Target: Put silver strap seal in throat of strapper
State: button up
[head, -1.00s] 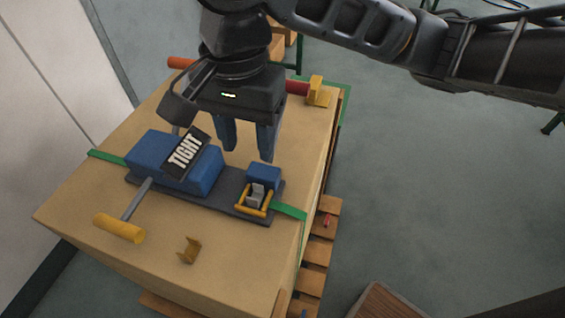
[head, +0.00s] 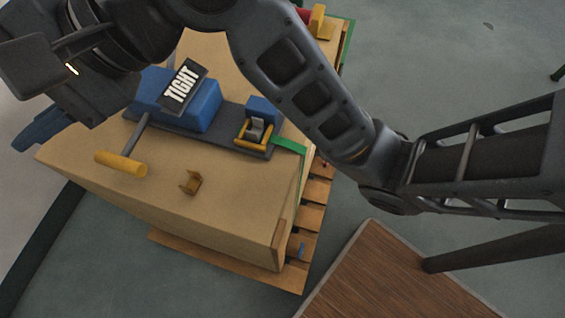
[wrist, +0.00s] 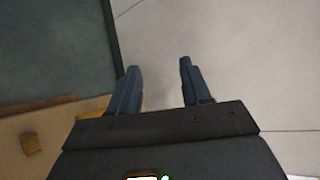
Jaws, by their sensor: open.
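The strapper (head: 230,135) lies on top of a cardboard box, with a blue body, a black "TIGHT" label and a yellow-gripped lever. At its right end a small grey-silver piece (head: 257,129) sits inside a yellow frame beside a blue block. I cannot tell whether it is a seal or part of the tool. A small brass-brown U-shaped clip (head: 190,182) lies loose on the box in front of the strapper; it also shows in the wrist view (wrist: 31,143).
The cardboard box (head: 150,205) stands on a wooden pallet (head: 240,270), with a green strap (head: 289,145) across it. A wooden tabletop (head: 390,275) is at the lower right. My arm crosses above the box.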

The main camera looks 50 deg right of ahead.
jog(key=s+d+f+m+t+h, duration=0.2)
jog(key=s+d+f+t+h, duration=0.9)
jog(key=f, duration=0.5)
jog(key=s+d+n+g, duration=0.1)
jog(key=s+d+n, duration=0.2)
jog(key=s, duration=0.3)
jog(key=s+d+n+g, duration=0.1)
jog(key=s+d+n, duration=0.3)
jog(key=s, duration=0.3)
jog(key=s+d+f+n+g+h, duration=0.1)
jog(key=s+d+n, duration=0.3)
jog(key=s, duration=0.2)
jog(key=shift+s+n, duration=0.25)
jog(key=shift+n, duration=0.05)
